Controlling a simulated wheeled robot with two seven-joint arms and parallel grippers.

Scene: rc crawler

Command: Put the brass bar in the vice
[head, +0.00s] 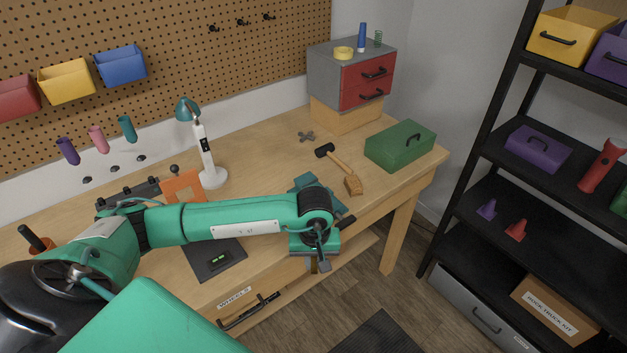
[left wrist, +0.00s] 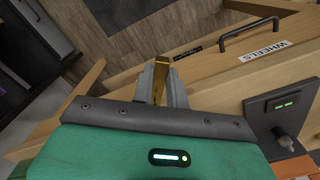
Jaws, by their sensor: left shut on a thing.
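My left gripper (head: 320,265) hangs just off the front edge of the workbench (head: 262,155), pointing down. In the left wrist view its two grey fingers (left wrist: 161,88) are shut on the brass bar (left wrist: 160,72), which stands out lengthwise between them. In the head view the bar is mostly hidden by the gripper. A teal block (head: 303,182), which may be the vice, shows at the bench's front edge behind my left wrist; its jaws are hidden. My right gripper is not in view.
A mallet (head: 341,168) and a green toolbox (head: 400,146) are on the bench's right half. A white lamp (head: 206,160) stands further left. A drawer labelled WHEELS (head: 236,297) is below the bench edge. A black shelf rack stands at right.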

